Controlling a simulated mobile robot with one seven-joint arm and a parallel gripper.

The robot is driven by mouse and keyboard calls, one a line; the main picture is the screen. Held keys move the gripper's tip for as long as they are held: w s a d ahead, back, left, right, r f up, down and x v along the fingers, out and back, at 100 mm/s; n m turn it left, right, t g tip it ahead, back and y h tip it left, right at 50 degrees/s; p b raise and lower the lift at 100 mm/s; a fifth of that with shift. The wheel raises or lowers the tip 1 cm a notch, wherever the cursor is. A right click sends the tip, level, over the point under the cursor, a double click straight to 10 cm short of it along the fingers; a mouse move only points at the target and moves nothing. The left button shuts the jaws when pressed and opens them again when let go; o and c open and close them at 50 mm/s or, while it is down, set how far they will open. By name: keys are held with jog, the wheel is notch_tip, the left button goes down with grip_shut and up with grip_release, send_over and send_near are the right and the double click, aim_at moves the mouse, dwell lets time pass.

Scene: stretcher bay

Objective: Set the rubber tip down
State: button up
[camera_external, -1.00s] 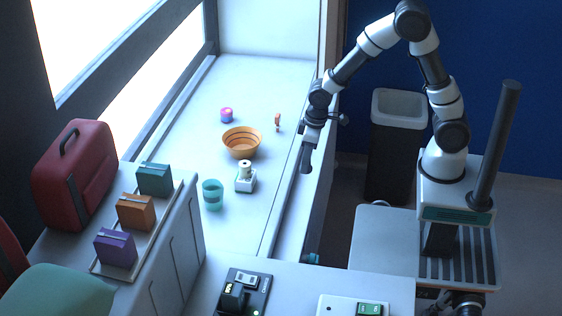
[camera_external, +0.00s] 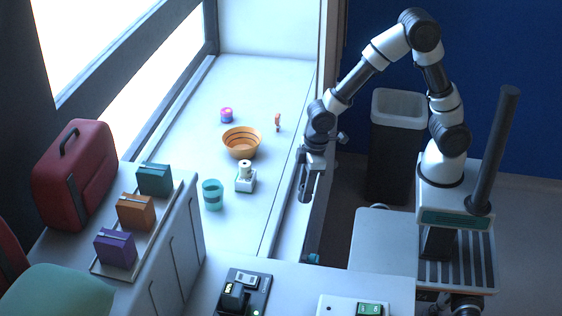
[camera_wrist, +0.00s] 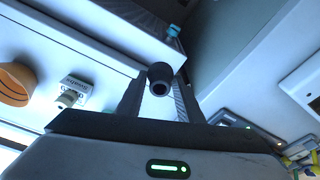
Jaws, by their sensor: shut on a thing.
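The rubber tip (camera_wrist: 160,79) is a dark, rounded piece with a hole in its end. In the wrist view it sits between the two fingers of my gripper (camera_wrist: 158,98), which is shut on it. In the external view my gripper (camera_external: 306,196) points down beside the right edge of the long white counter (camera_external: 262,200). The tip is too small and dark to make out clearly there. It is held in the air, and I cannot tell its exact height relative to the counter top.
A black device (camera_external: 246,290) lies in front. A bin (camera_external: 395,150) stands behind.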

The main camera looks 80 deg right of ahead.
jog(key=s+a+n+b, duration=0.2)
jog(key=s+a+n, duration=0.35)
jog(key=a, duration=0.85)
jog(key=n+g+b, duration=0.1)
jog(key=n+b, duration=0.1)
jog(key=n, duration=0.2)
send_over(348, 290)
jog(key=shift+y, duration=0.3)
jog(key=f, duration=0.4)
jog(key=shift+s+d+f, duration=0.2)
jog(key=shift+d, duration=0.2)
jog(key=shift+f, duration=2)
jog(key=shift+f, duration=0.1)
jog(key=shift+f+b, duration=0.15)
jog(key=shift+b, duration=0.15)
jog(key=o, duration=1)
jog(key=shift+o, duration=0.2)
